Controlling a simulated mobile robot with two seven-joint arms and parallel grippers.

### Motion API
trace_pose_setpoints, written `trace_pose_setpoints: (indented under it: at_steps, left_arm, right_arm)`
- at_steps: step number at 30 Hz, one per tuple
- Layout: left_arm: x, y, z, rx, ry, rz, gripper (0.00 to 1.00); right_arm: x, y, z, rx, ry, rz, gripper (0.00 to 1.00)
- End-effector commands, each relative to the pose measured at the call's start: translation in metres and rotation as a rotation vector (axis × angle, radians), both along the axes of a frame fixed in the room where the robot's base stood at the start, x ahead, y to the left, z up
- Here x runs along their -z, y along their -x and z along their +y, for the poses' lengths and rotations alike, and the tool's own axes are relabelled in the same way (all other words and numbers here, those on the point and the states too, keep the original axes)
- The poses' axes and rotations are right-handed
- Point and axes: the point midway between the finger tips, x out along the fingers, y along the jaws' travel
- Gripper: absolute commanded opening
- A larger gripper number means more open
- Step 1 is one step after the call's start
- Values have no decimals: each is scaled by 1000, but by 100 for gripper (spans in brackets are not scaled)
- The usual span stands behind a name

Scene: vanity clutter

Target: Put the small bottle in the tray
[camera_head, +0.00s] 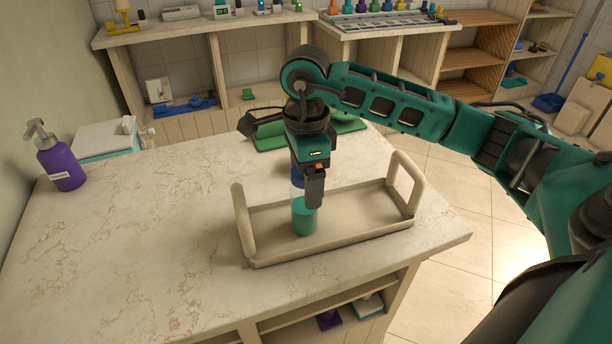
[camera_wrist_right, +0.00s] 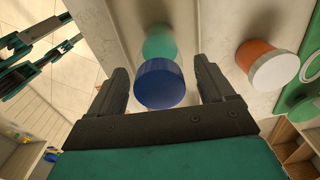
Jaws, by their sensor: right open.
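The small bottle (camera_head: 305,217) has a teal body and a blue cap. It stands upright inside the beige tray (camera_head: 345,243), left of the tray's middle. My right gripper (camera_head: 315,190) is directly above it, pointing down, and hides part of the cap. In the right wrist view, the blue cap (camera_wrist_right: 162,84) lies between the two spread fingers of the right gripper (camera_wrist_right: 165,82), with gaps on both sides. The gripper is open and holds nothing.
An orange and white jar (camera_wrist_right: 268,64) stands beside the tray, near a green mat (camera_head: 270,138) with a dark object. A purple pump bottle (camera_head: 60,160) and a white-topped box (camera_head: 105,140) are at the left. The left and front counter is clear. The tray has raised end handles.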

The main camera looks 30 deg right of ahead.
Motion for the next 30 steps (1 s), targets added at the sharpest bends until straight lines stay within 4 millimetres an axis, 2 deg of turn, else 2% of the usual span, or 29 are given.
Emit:
trace_pose_setpoints:
  at_steps: [5,7,19,24,30]
  left_arm:
    - [-4,0,0,1,0,-4,76]
    - [-5,0,0,1,1,-7,76]
    - [-7,4,1,0,-1,5,76]
    - [-12,4,1,-1,-2,7,76]
    - [-12,4,1,-1,-2,8,76]
  right_arm:
    - [-9,-1,0,0,0,-2,82]
    - [-20,-1,0,0,-2,-4,82]
    - [-106,-1,0,0,-1,-4,82]
    - [-120,0,0,1,0,-1,82]
    - [-124,0,0,1,0,0,82]
